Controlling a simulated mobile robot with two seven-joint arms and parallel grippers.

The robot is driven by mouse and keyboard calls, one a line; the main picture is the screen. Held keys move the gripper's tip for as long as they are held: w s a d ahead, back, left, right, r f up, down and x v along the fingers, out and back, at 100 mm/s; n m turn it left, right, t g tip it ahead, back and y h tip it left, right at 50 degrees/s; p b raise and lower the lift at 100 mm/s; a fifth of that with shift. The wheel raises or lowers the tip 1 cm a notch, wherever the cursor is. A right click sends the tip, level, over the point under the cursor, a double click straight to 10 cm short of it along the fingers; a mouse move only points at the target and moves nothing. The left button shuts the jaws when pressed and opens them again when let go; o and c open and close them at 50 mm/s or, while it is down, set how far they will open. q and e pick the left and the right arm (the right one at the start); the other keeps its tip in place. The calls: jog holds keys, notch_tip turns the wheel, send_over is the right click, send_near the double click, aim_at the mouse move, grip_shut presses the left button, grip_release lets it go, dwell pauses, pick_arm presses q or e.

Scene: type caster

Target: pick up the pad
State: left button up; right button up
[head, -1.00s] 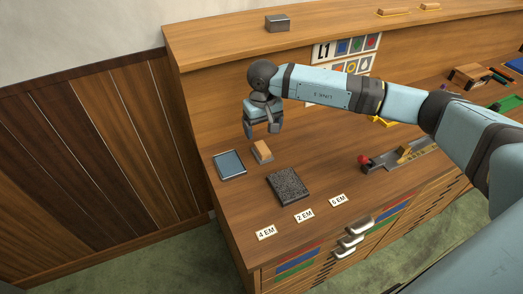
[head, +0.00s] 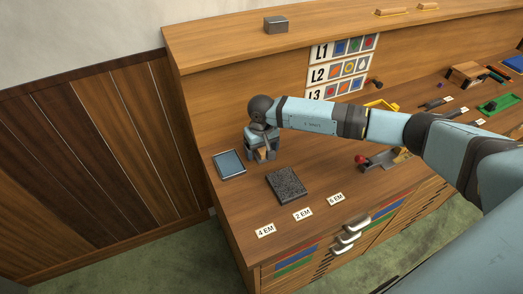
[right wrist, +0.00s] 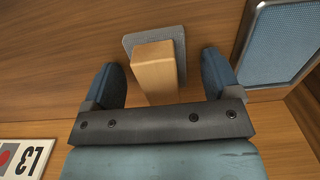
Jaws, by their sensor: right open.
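The pad (right wrist: 155,70), a tan wooden block on a grey textured base, lies on the desk. In the right wrist view it sits between the two blue fingers of my right gripper (right wrist: 163,78), with a gap on each side. In the head view my right gripper (head: 262,155) is low over the desk, open around the pad, which is mostly hidden behind the fingers. My left gripper is out of view.
A framed blue-grey plate (head: 229,164) lies close on the left; it also shows in the right wrist view (right wrist: 280,42). A dark speckled slab (head: 287,184) lies in front. Label cards (head: 302,214) lie near the front edge. The desk's raised back (head: 220,95) stands behind.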

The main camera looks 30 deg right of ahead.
jog(key=c, duration=1)
jog(key=shift+c, duration=0.2)
jog(key=shift+r, duration=0.1)
notch_tip(320, 180, up, 20)
jog(key=b, duration=0.2)
jog(key=shift+b, duration=0.4)
jog(key=shift+o, duration=0.6)
